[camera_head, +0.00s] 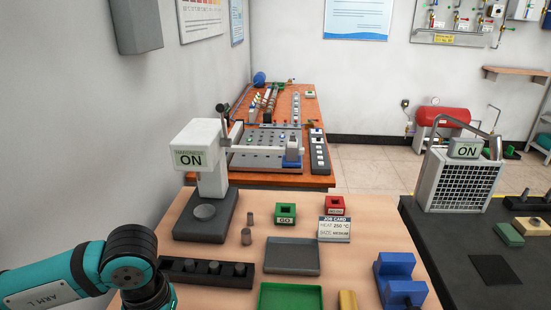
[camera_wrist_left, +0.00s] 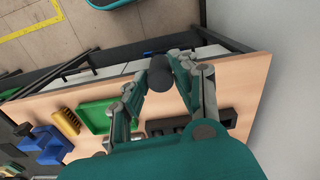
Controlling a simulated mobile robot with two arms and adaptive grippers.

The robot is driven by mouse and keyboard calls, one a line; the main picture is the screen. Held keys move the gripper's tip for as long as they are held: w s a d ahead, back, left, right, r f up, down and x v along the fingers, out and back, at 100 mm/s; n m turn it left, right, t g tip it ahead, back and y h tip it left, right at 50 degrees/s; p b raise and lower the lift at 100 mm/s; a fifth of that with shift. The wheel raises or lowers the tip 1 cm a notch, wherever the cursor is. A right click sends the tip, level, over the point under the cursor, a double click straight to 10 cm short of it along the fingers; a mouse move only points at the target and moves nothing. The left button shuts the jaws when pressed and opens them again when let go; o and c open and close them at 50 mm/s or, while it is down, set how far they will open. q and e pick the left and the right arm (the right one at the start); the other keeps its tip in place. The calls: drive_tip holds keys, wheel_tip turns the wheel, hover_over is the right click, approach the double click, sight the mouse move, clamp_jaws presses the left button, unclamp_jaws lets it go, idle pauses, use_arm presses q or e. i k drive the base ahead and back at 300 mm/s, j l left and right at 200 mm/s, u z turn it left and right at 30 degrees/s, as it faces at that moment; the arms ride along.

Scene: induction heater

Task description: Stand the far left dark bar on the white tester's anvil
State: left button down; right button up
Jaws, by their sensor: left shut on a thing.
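My left gripper (camera_wrist_left: 163,78) is shut on a dark round bar (camera_wrist_left: 159,73), held between its fingertips in the left wrist view. In the head view my left arm comes in at lower left and its fingers are out of sight below the frame. The white tester (camera_head: 205,150) stands at the table's back left, its display reading ON. Its round grey anvil (camera_head: 205,211) is bare on the dark base. My right gripper is not in view.
A green GO box (camera_head: 286,214), a red box (camera_head: 335,206), a job card (camera_head: 335,229), a grey tray (camera_head: 292,256), a green tray (camera_head: 290,296) and a blue block (camera_head: 397,275) lie farther right. A wall borders the left.

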sight(204, 210)
drive_tip(key=i+z, duration=0.1)
drive_tip(key=z, duration=0.3)
drive_tip(key=i+j+z, duration=0.1)
drive_tip(key=z, duration=0.3)
drive_tip(key=i+j+z, duration=0.1)
drive_tip(key=z, duration=0.3)
